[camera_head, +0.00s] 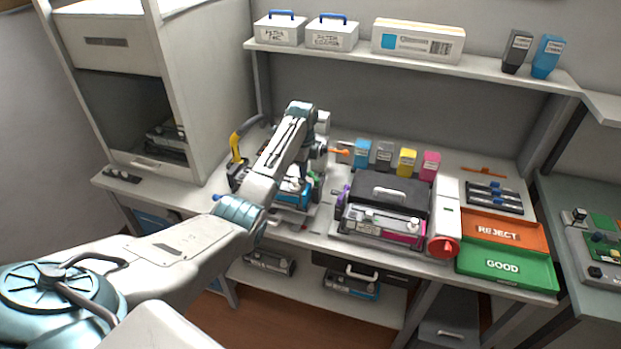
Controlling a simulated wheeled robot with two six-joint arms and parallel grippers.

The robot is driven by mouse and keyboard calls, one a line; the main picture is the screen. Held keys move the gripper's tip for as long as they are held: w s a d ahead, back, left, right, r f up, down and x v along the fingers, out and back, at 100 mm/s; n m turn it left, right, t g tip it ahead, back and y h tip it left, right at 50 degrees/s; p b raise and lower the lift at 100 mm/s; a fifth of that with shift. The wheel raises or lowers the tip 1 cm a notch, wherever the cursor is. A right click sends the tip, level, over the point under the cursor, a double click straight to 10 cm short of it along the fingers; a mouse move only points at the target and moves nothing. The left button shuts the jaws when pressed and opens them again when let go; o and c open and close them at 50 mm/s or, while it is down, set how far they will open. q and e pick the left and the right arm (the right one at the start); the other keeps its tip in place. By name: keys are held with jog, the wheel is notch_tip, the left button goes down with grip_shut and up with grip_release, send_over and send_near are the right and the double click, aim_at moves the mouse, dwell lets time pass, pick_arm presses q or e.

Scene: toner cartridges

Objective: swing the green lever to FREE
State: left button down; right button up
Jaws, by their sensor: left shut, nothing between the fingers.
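A small strip of green, which looks like the green lever (317,179), shows at the right side of a fixture on the bench. The fixture holds a cartridge with a blue side (292,198). My left arm reaches in from the left and bends down over this fixture, hiding much of it. My left gripper (314,169) is shut and empty, close by the green part; I cannot tell whether they touch. The FREE marking cannot be read. My right gripper is out of view.
A yellow-and-black handle (237,148) rises left of the fixture. A black-topped cartridge unit (388,193) stands to the right. Small coloured boxes (407,161) line the back. Red REJECT (540,245) and green GOOD (545,280) trays lie at the right. A shelf (420,62) hangs above.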

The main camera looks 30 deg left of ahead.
pick_arm(q)
jog(key=shift+w+d, duration=0.1)
jog(key=shift+w, duration=0.6)
dwell(0.5)
jog(key=shift+w+b, duration=0.15)
jog(key=shift+b, duration=0.15)
jog(key=shift+w, duration=0.1)
jog(key=shift+w+d, duration=0.3)
jog(key=shift+w, duration=0.15)
dwell(0.4)
notch_tip(320, 180, up, 7)
jog(key=p, duration=0.1)
dwell(0.9)
jog(key=shift+w, duration=0.15)
